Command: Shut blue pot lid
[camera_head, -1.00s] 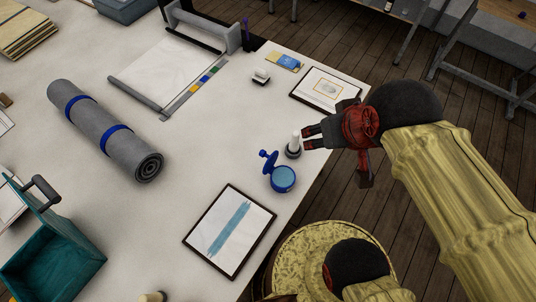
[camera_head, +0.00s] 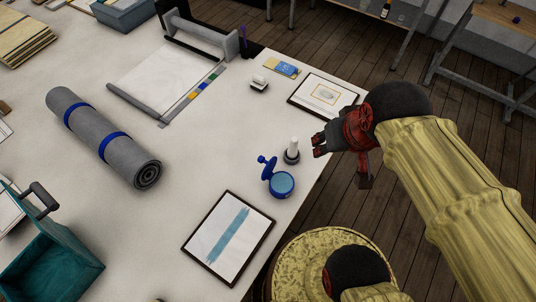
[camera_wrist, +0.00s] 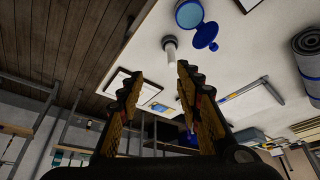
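The blue pot (camera_head: 282,185) stands near the table's right edge, with pale blue contents showing. Its blue lid (camera_head: 267,164) is open, tipped back on the pot's far left side. In the wrist view the pot (camera_wrist: 189,14) is at the top, with the lid (camera_wrist: 206,36) beside it. My gripper (camera_head: 319,146) is above the table edge, to the upper right of the pot and apart from it. In the wrist view its fingers (camera_wrist: 160,75) are spread with nothing between them.
A white stick in a dark round base (camera_head: 292,151) stands between the pot and my gripper. A framed blue-stripe picture (camera_head: 206,252) lies in front of the pot, another frame (camera_head: 298,101) behind. A grey roll (camera_head: 88,128) lies left. Clear table separates roll and pot.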

